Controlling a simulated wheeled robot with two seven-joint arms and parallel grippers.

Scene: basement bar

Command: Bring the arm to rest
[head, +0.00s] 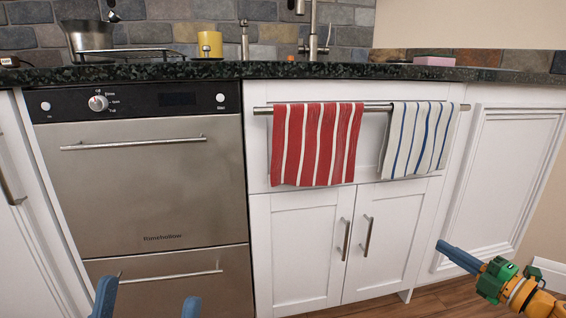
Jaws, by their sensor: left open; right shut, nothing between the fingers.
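My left gripper (148,300) shows at the bottom left, in front of the lower drawer of the dishwasher. Only its two blue fingertips are in view, wide apart, with nothing between them. My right gripper (460,257) is at the lower right, its blue fingers together and pointing up and left, empty. It is in front of the white cabinet side and wood floor. The rest of both arms is mostly outside the picture.
A steel dishwasher (150,190) and white cabinet doors (298,245) stand ahead under a dark counter (230,71). A red striped towel (316,145) and a blue striped towel (415,140) hang from a bar. A yellow mug (210,45) and a pink block (434,61) sit on the counter.

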